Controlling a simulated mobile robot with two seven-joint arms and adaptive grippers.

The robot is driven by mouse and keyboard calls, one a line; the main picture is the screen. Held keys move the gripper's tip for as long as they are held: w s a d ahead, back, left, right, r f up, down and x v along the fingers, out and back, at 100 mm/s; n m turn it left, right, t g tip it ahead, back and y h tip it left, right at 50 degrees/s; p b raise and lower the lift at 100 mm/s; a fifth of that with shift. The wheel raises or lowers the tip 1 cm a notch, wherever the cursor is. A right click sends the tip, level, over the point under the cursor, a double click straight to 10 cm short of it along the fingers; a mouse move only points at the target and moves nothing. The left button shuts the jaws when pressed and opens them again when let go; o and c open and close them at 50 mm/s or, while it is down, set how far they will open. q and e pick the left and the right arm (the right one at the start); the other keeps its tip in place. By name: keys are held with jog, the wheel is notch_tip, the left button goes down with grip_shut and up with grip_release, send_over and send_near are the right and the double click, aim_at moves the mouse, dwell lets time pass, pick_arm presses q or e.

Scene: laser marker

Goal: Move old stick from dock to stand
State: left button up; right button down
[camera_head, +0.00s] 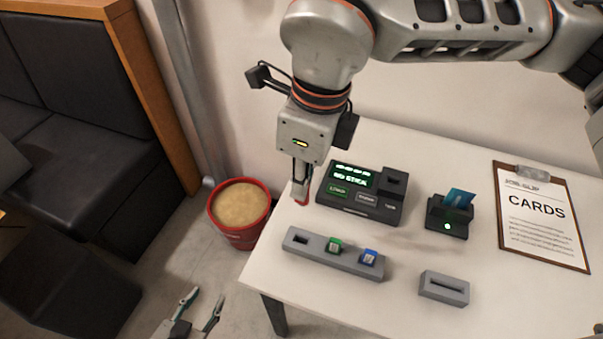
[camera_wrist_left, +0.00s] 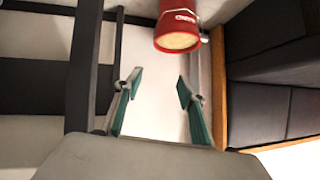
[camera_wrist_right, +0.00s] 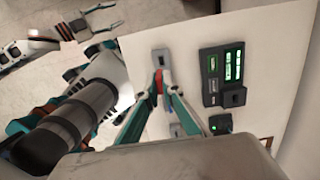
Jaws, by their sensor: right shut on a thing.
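My right gripper (camera_head: 301,185) is shut on a small red stick (camera_head: 301,197), held above the table's left edge, left of the dock. The red stick also shows between the fingertips in the right wrist view (camera_wrist_right: 159,82). The dock (camera_head: 362,193) is a dark box with a lit screen that seems to read "NO STICK" and an empty-looking socket at its right. The grey stand (camera_head: 309,248) has an open slot at its left end, then a green stick (camera_head: 335,245) and a blue stick (camera_head: 369,257). My left gripper (camera_head: 197,312) is open and empty, low beside the table.
A dark card reader (camera_head: 447,218) with a blue card (camera_head: 459,198) stands right of the dock. A grey slotted block (camera_head: 444,288) sits in front. A clipboard (camera_head: 540,215) reading "CARDS" lies at right. A red bucket (camera_head: 240,212) stands on the floor left of the table.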

aim_at(302, 205)
jog(key=shift+f+b, duration=0.35)
jog(key=shift+f, duration=0.45)
jog(key=shift+f+b, duration=0.6)
jog(key=shift+f, duration=0.75)
jog(key=shift+f+b, duration=0.45)
jog(key=shift+f, duration=0.65)
jog(key=shift+f+b, duration=0.35)
jog(key=shift+f, duration=0.6)
pick_arm(q)
jog(key=shift+w+d+f+b, duration=0.1)
jog(key=shift+w+f+b, duration=0.15)
jog(key=shift+f+b, duration=0.45)
pick_arm(e)
notch_tip(302, 205, down, 3)
jog(key=shift+f, duration=0.1)
pick_arm(q)
jog(key=shift+s+f, duration=0.1)
jog(key=shift+f, duration=0.2)
